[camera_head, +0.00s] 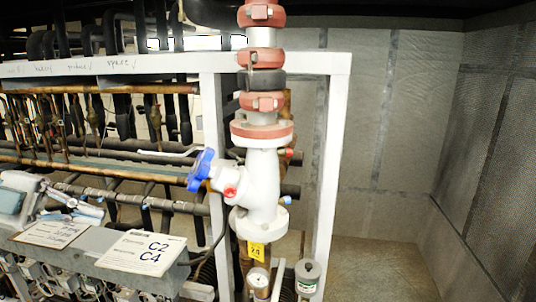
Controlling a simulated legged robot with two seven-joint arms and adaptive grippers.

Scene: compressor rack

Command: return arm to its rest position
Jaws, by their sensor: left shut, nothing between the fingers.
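My left gripper (88,208) shows at the left edge of the head view, above a grey ledge and left of the sign marked C2 and C4. Its fingers are together, and I see nothing held in them. My left arm comes in from the left edge, and only its end part shows. My right arm and gripper are not in the picture.
A white valve body (262,185) with a blue handwheel (201,170) stands on a vertical pipe at the centre. A white frame (335,150) surrounds it. The C2/C4 sign (140,252) lies on the ledge. Pipes run behind. The floor at right (385,270) is clear.

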